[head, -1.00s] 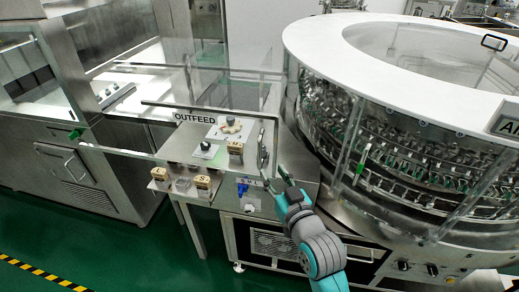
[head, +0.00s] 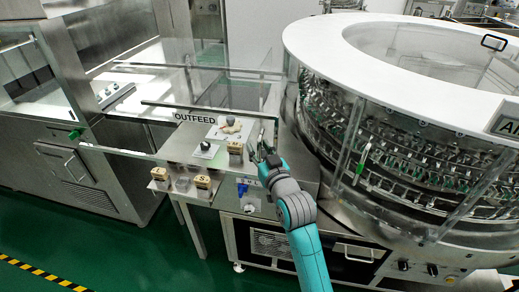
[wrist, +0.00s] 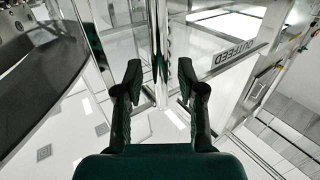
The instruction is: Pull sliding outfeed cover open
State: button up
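The clear outfeed cover (head: 225,109) stands over the outfeed table at the left of the round washer, with an OUTFEED label (head: 195,116) on it. The label also shows at the upper right in the wrist view (wrist: 236,53). My gripper (head: 262,147) is at the cover's right end, by its upright handle. In the wrist view my gripper (wrist: 159,76) is open, with one finger on each side of a shiny upright metal bar (wrist: 159,45), which looks like the handle. A gap shows beside each finger; contact is not clear. My gripper hides part of the handle in the head view.
The round washer (head: 390,150) with its white rim stands close to the right of my arm. Small parts marked with letters (head: 203,182) sit on a low shelf at the table's front. Green floor (head: 110,255) is free at the lower left.

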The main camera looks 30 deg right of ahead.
grip_shut()
jog(key=shift+w+a, duration=0.1)
jog(key=w+a, duration=2.4)
jog(key=a, duration=0.3)
jog(key=shift+w+a, duration=0.2)
jog(key=shift+w, duration=0.05)
grip_release()
jog(key=shift+s, duration=0.1)
jog(key=s+a, duration=0.1)
jog(key=s, duration=1)
jog(key=shift+s+a, duration=0.3)
jog(key=shift+s, duration=0.05)
